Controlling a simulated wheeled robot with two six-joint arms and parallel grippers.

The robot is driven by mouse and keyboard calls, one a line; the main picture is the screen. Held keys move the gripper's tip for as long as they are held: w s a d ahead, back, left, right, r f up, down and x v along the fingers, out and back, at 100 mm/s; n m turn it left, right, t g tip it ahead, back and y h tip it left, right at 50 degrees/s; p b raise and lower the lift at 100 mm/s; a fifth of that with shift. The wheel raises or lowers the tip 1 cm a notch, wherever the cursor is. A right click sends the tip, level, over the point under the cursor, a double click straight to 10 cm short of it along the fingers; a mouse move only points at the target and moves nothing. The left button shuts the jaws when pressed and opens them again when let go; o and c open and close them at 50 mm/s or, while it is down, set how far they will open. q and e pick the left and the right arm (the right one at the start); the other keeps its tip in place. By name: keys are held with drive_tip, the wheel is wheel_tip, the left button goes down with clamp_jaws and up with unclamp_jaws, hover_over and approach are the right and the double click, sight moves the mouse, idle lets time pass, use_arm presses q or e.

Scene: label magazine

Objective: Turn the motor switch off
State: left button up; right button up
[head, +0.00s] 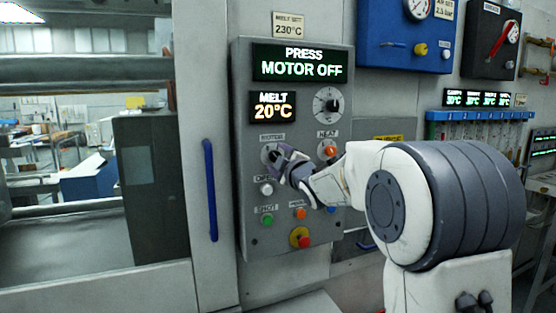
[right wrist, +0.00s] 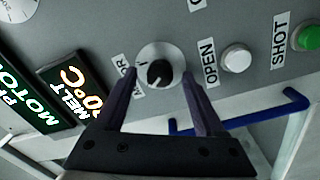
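The motor switch is a black rotary knob on a round pale plate; it shows clearly in the right wrist view (right wrist: 159,73), beside a partly hidden label ending in "OR". In the head view its plate (head: 265,154) is partly covered by my right gripper (head: 279,160). In the right wrist view my right gripper (right wrist: 160,82) has its two dark fingers apart, one on each side of the knob's plate. Nothing is held between them; I cannot tell whether they touch the panel. The panel display (head: 299,63) reads "PRESS MOTOR OFF". My left gripper is not in view.
A blue handle (head: 210,190) stands out left of the panel.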

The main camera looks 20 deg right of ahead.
drive_tip(key=shift+s, duration=0.1)
drive_tip(key=s+b, duration=0.2)
drive_tip(key=s, duration=0.8)
drive_tip(key=shift+s+d+f, duration=0.15)
drive_tip(key=s+a+f+m+g+y+p, duration=0.1)
drive_tip(key=s+a+f+m+g+p, duration=0.1)
drive_tip(key=s+a+f+g, duration=0.55)
drive_tip(key=s+a+f+m+g+p, duration=0.25)
drive_tip(key=s+a+f, duration=0.25)
drive_tip(key=a+f, duration=0.5)
drive_tip(key=s+a+f+g+p, duration=0.1)
drive_tip(key=s+f+g, duration=0.2)
drive_tip(key=s, duration=0.8)
drive_tip(key=s+a+f+m+g+p, duration=0.1)
drive_tip(key=s+g, duration=0.4)
drive_tip(key=s, duration=0.6)
wheel_tip(320, 180, down, 2)
drive_tip(key=shift+s+a+f, duration=0.15)
drive_tip(key=shift+a, duration=0.45)
